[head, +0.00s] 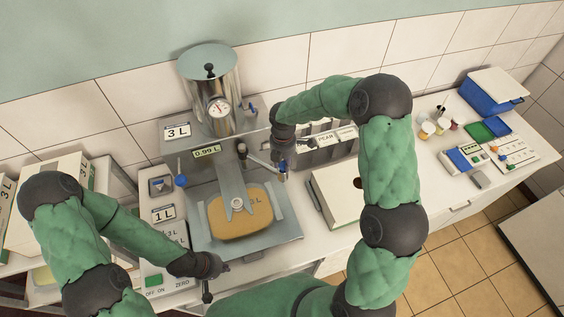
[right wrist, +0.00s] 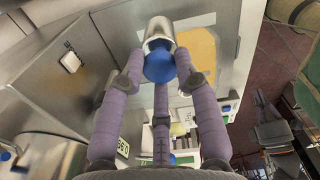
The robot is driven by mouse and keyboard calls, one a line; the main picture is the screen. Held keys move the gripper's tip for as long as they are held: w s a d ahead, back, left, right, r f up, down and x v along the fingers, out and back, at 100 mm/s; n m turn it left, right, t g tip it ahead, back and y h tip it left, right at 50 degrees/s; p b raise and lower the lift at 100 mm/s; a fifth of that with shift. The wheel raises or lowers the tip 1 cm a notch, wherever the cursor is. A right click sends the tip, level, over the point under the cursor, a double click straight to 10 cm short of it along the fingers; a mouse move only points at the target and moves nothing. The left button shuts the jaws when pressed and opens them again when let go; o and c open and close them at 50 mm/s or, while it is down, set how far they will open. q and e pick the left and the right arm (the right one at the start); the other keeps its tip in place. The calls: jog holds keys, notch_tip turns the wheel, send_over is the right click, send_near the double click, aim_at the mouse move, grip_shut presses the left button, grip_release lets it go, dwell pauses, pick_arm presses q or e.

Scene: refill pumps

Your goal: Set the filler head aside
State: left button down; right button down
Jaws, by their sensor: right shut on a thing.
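The filler head, a small silver piece with a blue end, shows between the fingers of my right gripper (right wrist: 158,75) in the right wrist view (right wrist: 159,66). In the head view my right gripper (head: 283,148) is over the counter, right of the steel filling stand. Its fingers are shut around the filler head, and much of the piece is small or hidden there. My left gripper (head: 208,284) is low at the front of the counter, near the control box. Its fingers are too small to tell open from shut, and I see nothing held.
A steel tank (head: 209,92) with a gauge stands at the back. A pan with yellow-orange contents (head: 240,212) sits on the stand's tray (head: 288,228). A pale box (head: 330,195) lies under my right arm. Bins and small jars (head: 427,129) stand further right.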

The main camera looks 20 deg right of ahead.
jog(key=shift+d, duration=0.1)
jog(key=c, duration=0.9)
grip_release()
jog(key=shift+w, duration=0.1)
jog(key=shift+d, duration=0.1)
jog(key=shift+r, duration=0.25)
notch_tip(320, 180, up, 12)
jog(key=shift+f, duration=0.25)
